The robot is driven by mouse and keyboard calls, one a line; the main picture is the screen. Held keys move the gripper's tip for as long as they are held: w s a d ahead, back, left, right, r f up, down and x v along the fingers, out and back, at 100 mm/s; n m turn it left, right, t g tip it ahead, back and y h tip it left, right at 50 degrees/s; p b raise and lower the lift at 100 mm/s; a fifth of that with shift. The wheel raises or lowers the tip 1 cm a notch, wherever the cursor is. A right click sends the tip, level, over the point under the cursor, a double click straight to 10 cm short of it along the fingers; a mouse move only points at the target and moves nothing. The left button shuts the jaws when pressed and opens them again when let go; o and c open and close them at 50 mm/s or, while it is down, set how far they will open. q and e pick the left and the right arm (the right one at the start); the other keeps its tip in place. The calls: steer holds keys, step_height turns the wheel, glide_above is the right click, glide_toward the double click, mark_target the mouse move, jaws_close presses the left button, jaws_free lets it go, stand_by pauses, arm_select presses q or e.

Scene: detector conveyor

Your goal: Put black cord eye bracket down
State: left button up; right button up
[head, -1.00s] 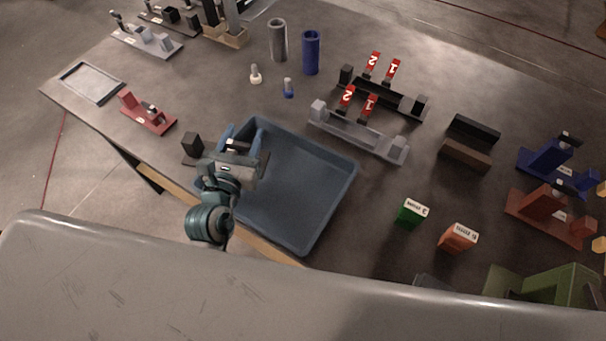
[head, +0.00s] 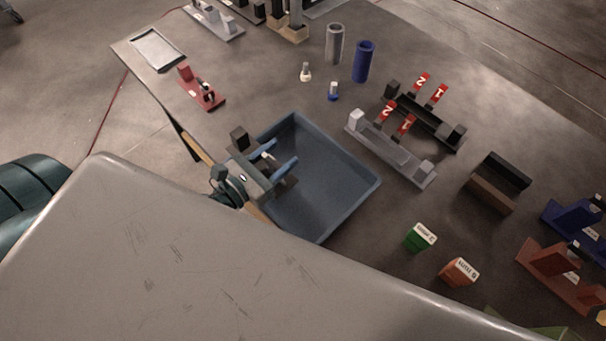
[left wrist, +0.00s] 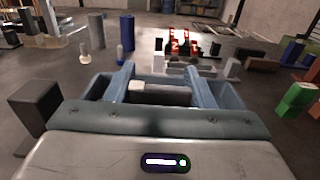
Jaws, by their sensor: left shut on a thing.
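My left gripper (head: 279,159) is shut on the black cord eye bracket (head: 240,138) at the left side of the blue tray (head: 347,212). The bracket's black upright block stands out past the gripper and outside the tray wall. The block also shows large at the left of the left wrist view (left wrist: 36,105). A dark bar with a pale tip shows between the blue fingers (left wrist: 162,90). The gripper body hides much of the bracket, and I cannot tell whether it touches anything below. My right gripper is not in view.
A red bracket (head: 201,91) and a pale flat tray (head: 157,49) lie on the table to the upper left. A grey fixture (head: 392,155) with red number tags stands right of the tray. A grey tube (head: 335,44) and a blue tube (head: 363,61) stand behind.

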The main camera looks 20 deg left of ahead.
arm_select(q)
steer(key=shift+w+d+r+p, duration=0.15)
steer(key=shift+w+d+p, duration=0.2)
steer(key=shift+p, duration=0.2)
steer(key=w+d+f, duration=0.1)
steer(key=w+d, duration=0.2)
steer(key=w+d+f, duration=0.2)
steer(key=w+d, duration=0.1)
steer(key=d, duration=0.1)
steer(key=w+d+f, duration=0.2)
steer(key=w+d, duration=0.1)
steer(key=w, duration=0.1)
steer(key=shift+w+d+f, duration=0.1)
steer(key=shift+d+f, duration=0.05)
steer(key=shift+d, duration=0.2)
steer(key=shift+f, duration=0.1)
